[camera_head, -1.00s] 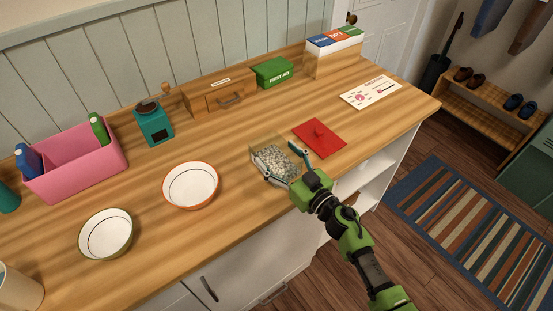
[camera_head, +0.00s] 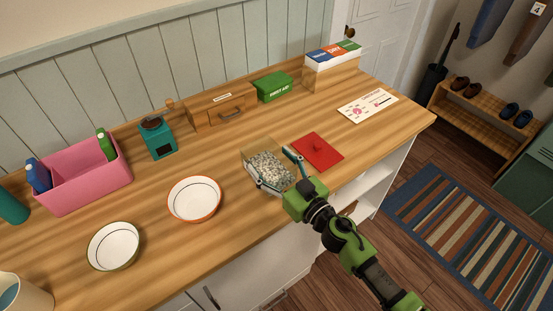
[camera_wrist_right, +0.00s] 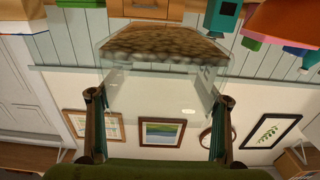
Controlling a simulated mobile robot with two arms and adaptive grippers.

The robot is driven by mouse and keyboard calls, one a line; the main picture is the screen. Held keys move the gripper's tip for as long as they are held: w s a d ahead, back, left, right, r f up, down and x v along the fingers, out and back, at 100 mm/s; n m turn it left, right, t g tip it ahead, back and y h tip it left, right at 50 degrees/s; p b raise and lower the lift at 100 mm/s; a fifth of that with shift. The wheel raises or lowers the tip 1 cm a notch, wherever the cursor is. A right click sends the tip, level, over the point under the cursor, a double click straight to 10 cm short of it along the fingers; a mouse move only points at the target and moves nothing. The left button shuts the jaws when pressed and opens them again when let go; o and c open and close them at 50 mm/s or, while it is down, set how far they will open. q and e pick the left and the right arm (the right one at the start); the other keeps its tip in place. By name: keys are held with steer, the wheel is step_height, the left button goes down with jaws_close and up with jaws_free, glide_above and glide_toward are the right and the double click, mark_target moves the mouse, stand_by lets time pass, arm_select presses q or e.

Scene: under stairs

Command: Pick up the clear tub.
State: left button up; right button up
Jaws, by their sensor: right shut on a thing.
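The clear tub (camera_head: 250,157) is see-through and lidless, part filled with grey-white speckled grains. My right gripper (camera_head: 269,160) is shut on it, with a finger along each of two opposite sides. The tub seems to be held a little above the wooden counter, roughly level. In the right wrist view the tub's clear wall (camera_wrist_right: 150,88) spans the space between the two fingers (camera_wrist_right: 160,104), with brown-looking grains at the top of that picture. The red lid (camera_head: 318,152) lies flat on the counter just right of the tub. My left gripper is not in view.
An orange-rimmed bowl (camera_head: 194,200) and a green-rimmed bowl (camera_head: 115,246) stand left of the tub. A pink caddy (camera_head: 85,185), teal grinder (camera_head: 157,138), wooden drawer box (camera_head: 222,108) and green first-aid box (camera_head: 275,87) line the back. A card (camera_head: 367,105) lies at the right.

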steer(key=s+a+r+p, duration=0.1)
steer(key=s+a+r, duration=0.4)
steer(key=s, duration=0.4)
steer(key=shift+a+r, duration=0.3)
steer(key=shift+r, duration=0.25)
stand_by(0.3)
